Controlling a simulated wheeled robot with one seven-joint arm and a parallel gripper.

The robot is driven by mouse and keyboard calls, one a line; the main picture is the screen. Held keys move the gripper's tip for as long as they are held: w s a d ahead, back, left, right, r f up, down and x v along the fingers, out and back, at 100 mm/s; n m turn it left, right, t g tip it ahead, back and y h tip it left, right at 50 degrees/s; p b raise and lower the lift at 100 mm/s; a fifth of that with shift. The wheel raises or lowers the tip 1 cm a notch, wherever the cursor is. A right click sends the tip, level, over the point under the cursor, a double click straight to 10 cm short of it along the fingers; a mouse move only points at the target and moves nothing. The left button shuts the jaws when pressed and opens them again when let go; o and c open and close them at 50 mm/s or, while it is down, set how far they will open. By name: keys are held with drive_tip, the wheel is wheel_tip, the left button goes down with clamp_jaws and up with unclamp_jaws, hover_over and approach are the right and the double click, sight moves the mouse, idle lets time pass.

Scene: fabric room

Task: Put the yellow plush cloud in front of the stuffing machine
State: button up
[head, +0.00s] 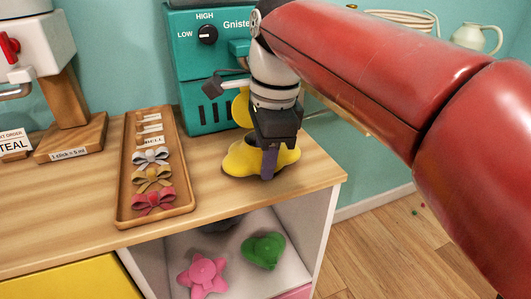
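The yellow plush cloud (240,160) rests on the wooden counter, in front of the teal machine (206,75) with a LOW–HIGH knob, which looks like the stuffing machine. My gripper (268,160) points down over the right part of the cloud. One dark finger shows against the cloud's near side. The other finger is hidden, so I cannot see whether the fingers press on the cloud. A yellow rounded piece (240,108) shows behind my gripper; I cannot tell what it belongs to. My arm covers the machine's right part.
A wooden tray (186,207) with bows and small labelled pieces lies left of the cloud. A white machine (40,45) on a wooden base stands farther left. The counter's right edge (340,181) is close to the cloud. Pink (205,275) and green (264,250) plush shapes lie on the shelf below.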

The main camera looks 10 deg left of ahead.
drive_tip(key=o, duration=0.3)
drive_tip(key=shift+r, duration=0.1)
wheel_tip(320, 180, up, 12)
drive_tip(key=d+p, duration=0.1)
drive_tip(key=p, duration=0.1)
drive_tip(key=s+d+f+n+t, duration=0.1)
drive_tip(key=s+d+f+n, duration=0.2)
drive_tip(key=d+f, duration=0.4)
drive_tip(key=s+d+f+n+t, duration=0.2)
drive_tip(key=s+d+f+n, duration=0.1)
drive_tip(key=d+f+n, duration=0.3)
drive_tip(key=s+d+f+n+t+h, duration=0.1)
drive_tip(key=s+d+f+n+t, duration=0.1)
drive_tip(key=d+f, duration=0.6)
drive_tip(key=shift+s+d+f+n, duration=0.15)
drive_tip(key=shift+s+f+n, duration=0.1)
drive_tip(key=shift+f+n, duration=0.4)
drive_tip(key=shift+s+d+f+n, duration=0.1)
drive_tip(key=shift+s+f+n, duration=0.15)
drive_tip(key=shift+f+n, duration=0.4)
